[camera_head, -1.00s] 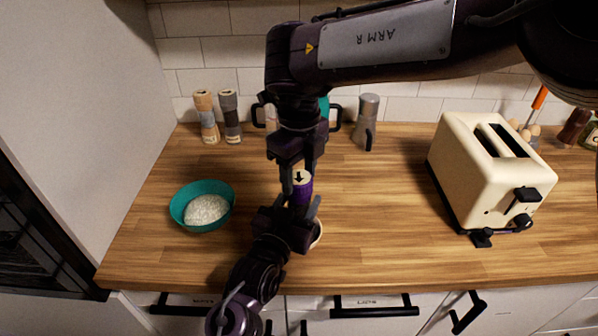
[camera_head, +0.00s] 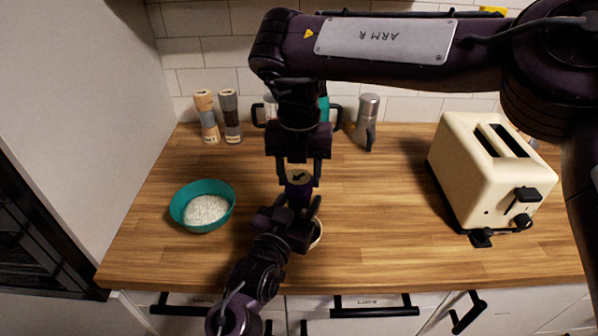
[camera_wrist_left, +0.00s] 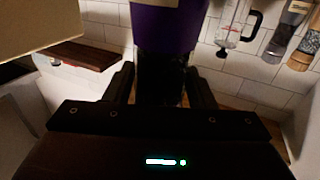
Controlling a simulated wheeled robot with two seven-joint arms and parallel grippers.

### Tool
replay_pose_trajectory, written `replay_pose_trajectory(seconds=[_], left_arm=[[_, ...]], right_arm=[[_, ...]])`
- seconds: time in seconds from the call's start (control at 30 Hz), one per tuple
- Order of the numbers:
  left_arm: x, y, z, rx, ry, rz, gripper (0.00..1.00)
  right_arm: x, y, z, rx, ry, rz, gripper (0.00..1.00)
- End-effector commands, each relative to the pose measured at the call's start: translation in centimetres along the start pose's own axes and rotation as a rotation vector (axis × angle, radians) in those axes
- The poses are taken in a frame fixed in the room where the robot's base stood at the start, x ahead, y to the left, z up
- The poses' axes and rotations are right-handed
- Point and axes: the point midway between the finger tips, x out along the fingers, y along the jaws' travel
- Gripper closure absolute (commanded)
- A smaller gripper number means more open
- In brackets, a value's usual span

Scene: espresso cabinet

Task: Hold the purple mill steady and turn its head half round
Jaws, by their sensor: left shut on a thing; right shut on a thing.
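The purple mill (camera_head: 300,194) stands upright on the wooden counter, near its front middle. Its pale top with a black arrow (camera_head: 299,177) faces up, the arrow pointing down-left. My right gripper (camera_head: 301,174) comes from above and is shut on the mill's head, one finger on each side. My left gripper (camera_head: 293,216) comes from the front and is shut on the mill's lower body, which is mostly hidden in the head view. In the left wrist view, the mill's purple part (camera_wrist_left: 167,28) rises above a dark, see-through section between the left fingers (camera_wrist_left: 161,88).
A teal bowl of white grains (camera_head: 184,210) is left of the mill. A cream toaster (camera_head: 468,178) stands right. Two other mills (camera_head: 207,118) (camera_head: 231,117) and a metal pot (camera_head: 367,118) stand at the back. A pale round rim (camera_head: 318,236) shows beside my left gripper. Counter between mill and toaster is clear.

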Motion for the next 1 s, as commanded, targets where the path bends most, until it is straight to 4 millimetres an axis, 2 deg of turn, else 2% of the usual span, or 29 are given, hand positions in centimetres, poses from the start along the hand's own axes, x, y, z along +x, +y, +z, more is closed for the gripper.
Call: replay_pose_trajectory(seconds=[0.2, 0.43, 1.0], left_arm=[[-0.03, 0.08, -0.01, 0.001, 0.000, 0.002, 0.87], [-0.03, 0.08, 0.00, 0.001, 0.000, 0.002, 0.87], [-0.04, 0.05, 0.00, 0.000, 0.000, 0.001, 0.87]], right_arm=[[0.01, -0.10, 0.17, 0.160, -0.003, 0.001, 0.75], [0.00, -0.14, 0.24, 0.268, -0.005, 0.000, 0.75], [-0.04, -0.21, 0.27, 0.321, -0.007, -0.001, 0.75]])
